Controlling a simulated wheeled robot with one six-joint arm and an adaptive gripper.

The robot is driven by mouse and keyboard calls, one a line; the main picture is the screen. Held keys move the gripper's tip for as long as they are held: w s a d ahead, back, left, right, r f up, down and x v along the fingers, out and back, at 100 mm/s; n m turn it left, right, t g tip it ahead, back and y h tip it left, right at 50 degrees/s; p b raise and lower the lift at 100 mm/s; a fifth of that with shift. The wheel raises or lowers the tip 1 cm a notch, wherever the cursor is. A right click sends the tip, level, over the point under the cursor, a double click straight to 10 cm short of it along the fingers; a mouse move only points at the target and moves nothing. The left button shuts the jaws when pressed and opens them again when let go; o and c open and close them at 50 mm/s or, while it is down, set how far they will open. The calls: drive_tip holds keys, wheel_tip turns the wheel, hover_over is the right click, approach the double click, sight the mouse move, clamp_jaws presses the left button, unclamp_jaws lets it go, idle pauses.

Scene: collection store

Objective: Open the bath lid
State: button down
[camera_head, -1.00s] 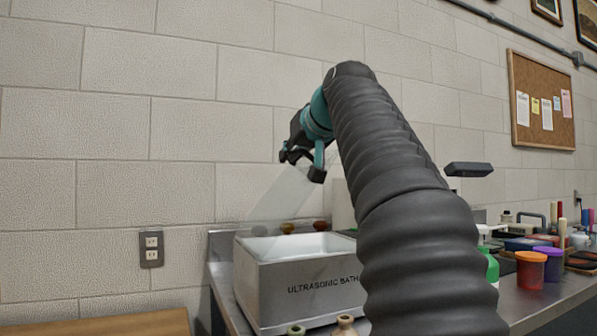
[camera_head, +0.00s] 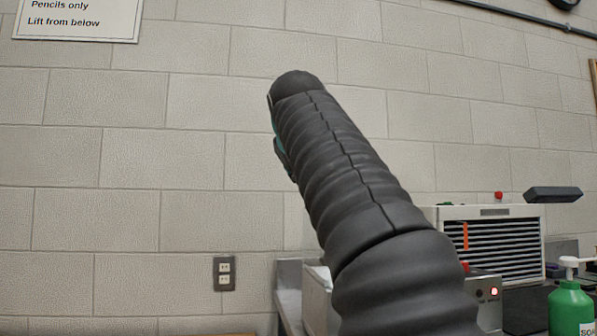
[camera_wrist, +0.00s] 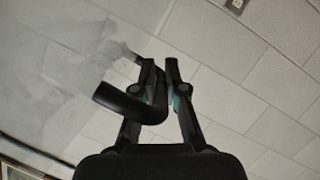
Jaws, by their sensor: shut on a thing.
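In the wrist view my gripper (camera_wrist: 159,72) is shut on a black bar-shaped handle (camera_wrist: 122,102). A pale see-through panel, the bath lid (camera_wrist: 60,65), spreads from the handle toward the left, with the wall showing behind it. In the head view my arm hides my gripper, the handle and the lid; only a teal bit of my wrist shows at the arm's left edge. A narrow part of the grey ultrasonic bath (camera_head: 318,300) shows at the bottom, left of my arm. Its opening and the lid's hinge side cannot be seen.
A wall socket (camera_head: 224,273) and a sign (camera_head: 78,16) are on the block wall. The wall area left of my arm is clear.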

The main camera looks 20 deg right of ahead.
idle(0.4)
drive_tip(key=c, duration=1.5)
unclamp_jaws()
drive_tip(key=shift+d+f, duration=0.1)
drive_tip(key=v, duration=1.2)
